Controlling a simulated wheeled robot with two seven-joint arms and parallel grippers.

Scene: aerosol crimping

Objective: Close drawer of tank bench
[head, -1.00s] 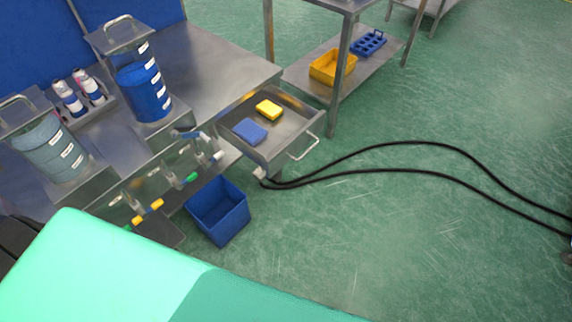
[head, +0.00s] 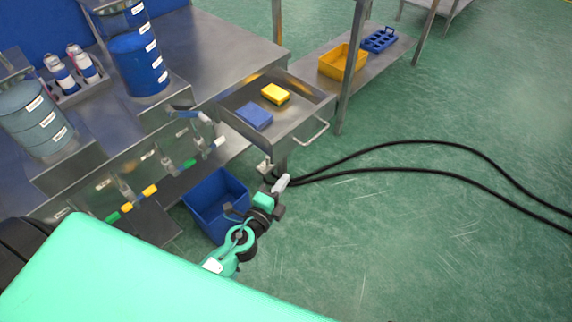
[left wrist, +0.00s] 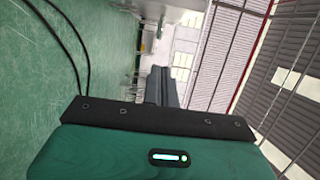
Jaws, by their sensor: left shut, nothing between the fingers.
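The tank bench (head: 215,50) has its drawer (head: 305,97) pulled out at its right end. A yellow sponge (head: 275,94) and a blue sponge (head: 254,116) lie in the drawer. The drawer's bar handle (head: 312,133) faces right and front. My left gripper (head: 282,183) is below and in front of the drawer, apart from the handle. Its fingers are shut and empty; they also show as dark fingers in the left wrist view (left wrist: 163,87). My right gripper is not in view.
A blue bin (head: 213,198) stands on the floor beside my left arm. Valves with coloured handles (head: 150,190) line the bench front. Black cables (head: 400,170) lie on the green floor. A side table's lower shelf holds a yellow tray (head: 341,62) and blue rack (head: 379,39).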

